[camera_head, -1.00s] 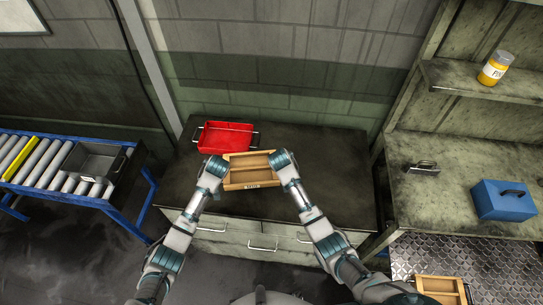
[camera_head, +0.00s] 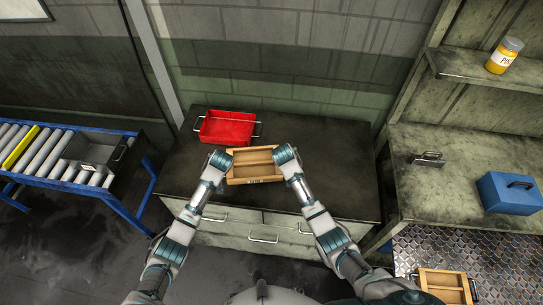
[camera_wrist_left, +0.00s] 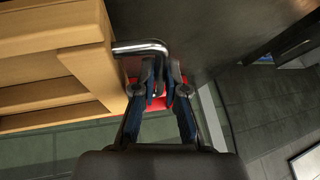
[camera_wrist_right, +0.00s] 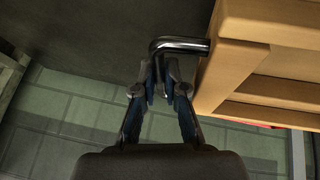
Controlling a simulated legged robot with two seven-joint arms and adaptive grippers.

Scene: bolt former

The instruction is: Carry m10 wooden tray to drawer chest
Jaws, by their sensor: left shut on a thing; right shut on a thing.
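The wooden tray (camera_head: 254,166) is level between my two grippers, over the dark top of the drawer chest (camera_head: 330,180). My left gripper (camera_head: 219,160) is shut on the tray's left metal handle, which shows in the left wrist view (camera_wrist_left: 143,47). My right gripper (camera_head: 285,155) is shut on the right metal handle, which shows in the right wrist view (camera_wrist_right: 180,45). The tray has a divider and a small label on its near side. Whether its underside touches the chest top, I cannot tell.
A red tray (camera_head: 227,129) stands on the chest just behind the wooden tray. A roller conveyor (camera_head: 62,165) with a grey tray (camera_head: 92,153) is at left. At right, a bench (camera_head: 440,200) holds a blue box (camera_head: 509,192). Another wooden tray (camera_head: 445,286) is at lower right. The chest top's right side is clear.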

